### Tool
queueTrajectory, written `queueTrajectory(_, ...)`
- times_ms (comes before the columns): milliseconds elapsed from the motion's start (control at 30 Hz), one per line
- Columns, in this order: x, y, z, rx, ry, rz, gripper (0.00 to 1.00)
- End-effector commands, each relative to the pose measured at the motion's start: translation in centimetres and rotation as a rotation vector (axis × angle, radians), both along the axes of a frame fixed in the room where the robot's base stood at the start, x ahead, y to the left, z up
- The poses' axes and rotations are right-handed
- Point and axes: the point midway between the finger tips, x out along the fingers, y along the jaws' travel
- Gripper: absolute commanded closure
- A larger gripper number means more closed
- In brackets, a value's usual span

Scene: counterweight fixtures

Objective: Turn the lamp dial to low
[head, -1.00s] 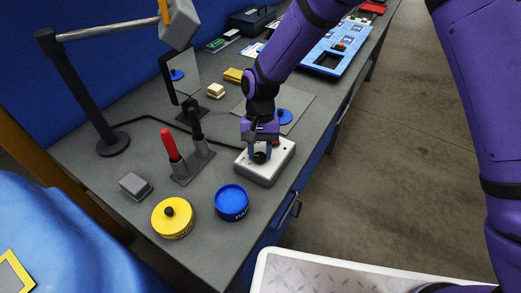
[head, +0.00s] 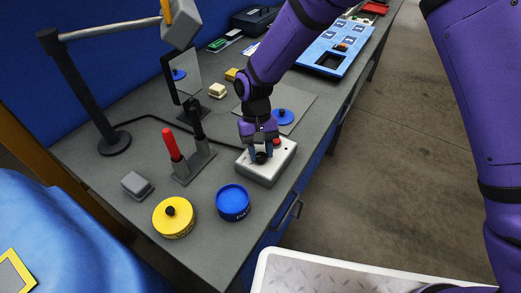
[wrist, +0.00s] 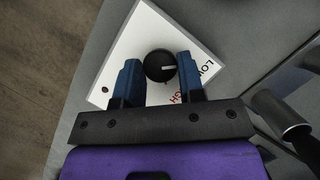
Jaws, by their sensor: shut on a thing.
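The lamp dial is a round black knob (wrist: 158,66) with a white pointer line, on top of a white control box (head: 268,167). In the wrist view the pointer aims right, toward the partly covered lettering "LO" and "GH" on the box (wrist: 133,38). My gripper (head: 260,157) reaches down onto the box from above. Its two blue fingers (wrist: 160,75) stand on either side of the knob, shut on it. In the head view the fingers hide part of the knob. A red button (head: 277,142) sits on the box beside my gripper.
A blue round tin (head: 233,204) and a yellow round tin (head: 173,232) stand near the front edge. A holder with red and black handled tools (head: 190,167) stands left of the box. A grey block (head: 136,184) lies farther left. A mirror (head: 184,77) stands behind.

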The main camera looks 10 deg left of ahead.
Motion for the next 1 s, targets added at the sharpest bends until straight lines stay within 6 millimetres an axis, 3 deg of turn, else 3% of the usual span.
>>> queueTrajectory(33, 0.1, 0.0, 0.0, 0.000, -0.001, 0.000, 0.88)
queueTrajectory(67, 0.1, 0.0, 0.0, 0.000, -0.001, 0.000, 0.60)
queueTrajectory(167, 0.0, 0.0, 0.0, 0.000, -0.001, 0.000, 0.39)
queueTrajectory(567, 0.3, 0.2, 0.8, 0.002, -0.002, -0.001, 0.39)
queueTrajectory(1000, 2.9, 1.5, 7.8, 0.003, -0.003, 0.000, 0.39)
